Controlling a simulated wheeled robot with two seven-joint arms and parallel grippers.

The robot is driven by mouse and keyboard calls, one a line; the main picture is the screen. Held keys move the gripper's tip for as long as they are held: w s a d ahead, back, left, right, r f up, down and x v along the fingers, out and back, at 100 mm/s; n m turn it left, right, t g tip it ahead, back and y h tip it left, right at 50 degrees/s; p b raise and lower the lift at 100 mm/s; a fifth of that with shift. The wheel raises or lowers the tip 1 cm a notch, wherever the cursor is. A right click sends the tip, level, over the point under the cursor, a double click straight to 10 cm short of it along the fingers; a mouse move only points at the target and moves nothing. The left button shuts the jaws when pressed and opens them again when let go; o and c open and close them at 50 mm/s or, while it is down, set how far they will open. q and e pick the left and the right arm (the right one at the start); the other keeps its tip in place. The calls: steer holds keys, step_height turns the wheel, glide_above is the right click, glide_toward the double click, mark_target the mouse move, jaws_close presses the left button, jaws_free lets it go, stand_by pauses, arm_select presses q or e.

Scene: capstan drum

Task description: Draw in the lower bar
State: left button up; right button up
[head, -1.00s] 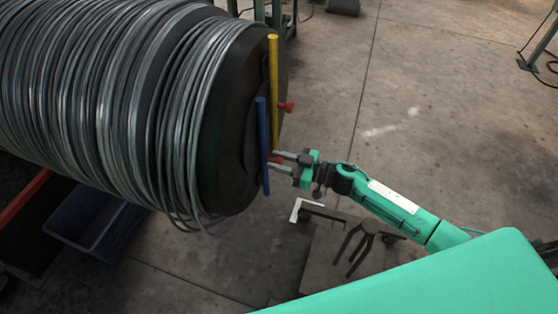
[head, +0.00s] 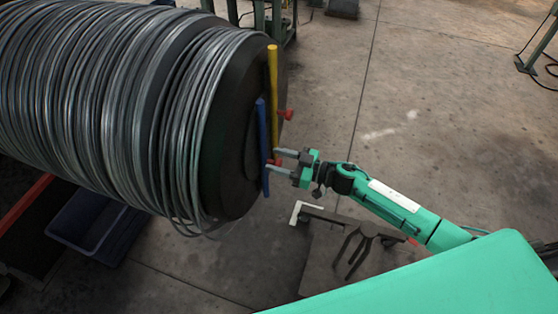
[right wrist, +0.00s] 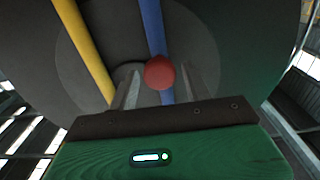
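Two bars lie across the dark end face of the drum: a yellow bar (head: 273,85) and a blue bar (head: 263,130), which sits lower in the head view. Each has a red knob. The blue bar's red knob (head: 275,162) is at the tips of my right gripper (head: 280,161). In the right wrist view the knob (right wrist: 160,72) shows between the two separated fingers (right wrist: 160,92), with a gap on each side. The blue bar (right wrist: 153,30) and yellow bar (right wrist: 85,50) run behind. My left gripper is not in view.
The drum (head: 110,90) is wound with grey wire, with loose loops hanging at its lower edge. A blue bin (head: 88,225) stands below it. A low stand (head: 330,265) with dark tools is beneath my right arm. The floor at the right is mostly clear.

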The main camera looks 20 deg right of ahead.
steer(key=shift+f, duration=0.1)
steer(key=shift+s+d+f, duration=0.2)
steer(key=shift+s+d, duration=0.05)
steer(key=shift+d, duration=0.15)
steer(key=b+v, duration=0.4)
steer(key=v, duration=0.9)
steer(key=shift+r, duration=0.25)
steer(key=shift+a, duration=0.1)
